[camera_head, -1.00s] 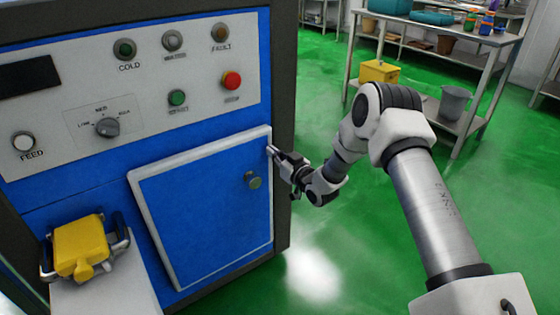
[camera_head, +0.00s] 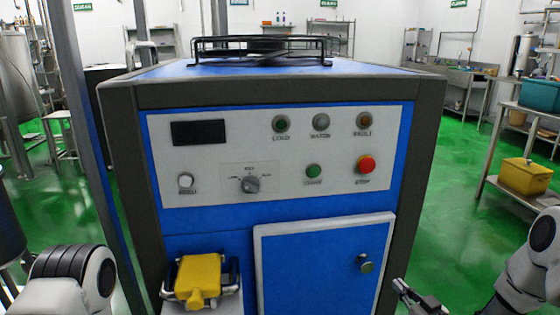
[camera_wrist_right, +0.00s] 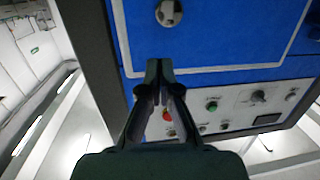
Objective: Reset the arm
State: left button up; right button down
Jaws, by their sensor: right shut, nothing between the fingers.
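My right gripper (camera_head: 418,297) is at the lower right of the head view, just right of the blue machine's front. Its fingers are together and empty. In the right wrist view the gripper (camera_wrist_right: 158,70) is shut, with the machine's door (camera_wrist_right: 220,30) and panel behind it. My right arm comes in from the right edge. At the lower left of the head view a link of my left arm shows, but the left gripper does not. The machine's blue door (camera_head: 322,268) is closed, with a round knob (camera_head: 366,263).
The control panel (camera_head: 340,135) has several buttons, a dial and a red stop button (camera_head: 366,164). A yellow part (camera_head: 198,280) sits in a holder left of the door. A shelf at the right holds a yellow box (camera_head: 526,176). Green floor is open between machine and shelf.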

jog(key=s+a+f+g, duration=0.5)
jog(key=s+a+f, duration=0.2)
jog(key=a+f, duration=0.25)
jog(key=s+a+f+g+h, duration=0.1)
jog(key=s+f+g, duration=0.2)
jog(key=s+f, duration=0.35)
jog(key=s+a+f+g, duration=0.2)
jog(key=s+f+g, duration=0.1)
jog(key=s, duration=0.6)
jog(key=s+d+m+g+h, duration=0.2)
jog(key=s+g, duration=0.3)
jog(key=s, duration=0.8)
notch_tip(320, 180, up, 18)
jog(key=p, duration=1.8)
jog(key=shift+s+d+m+g+p, duration=0.2)
jog(key=shift+m+g+p, duration=0.1)
jog(key=shift+m+p, duration=0.1)
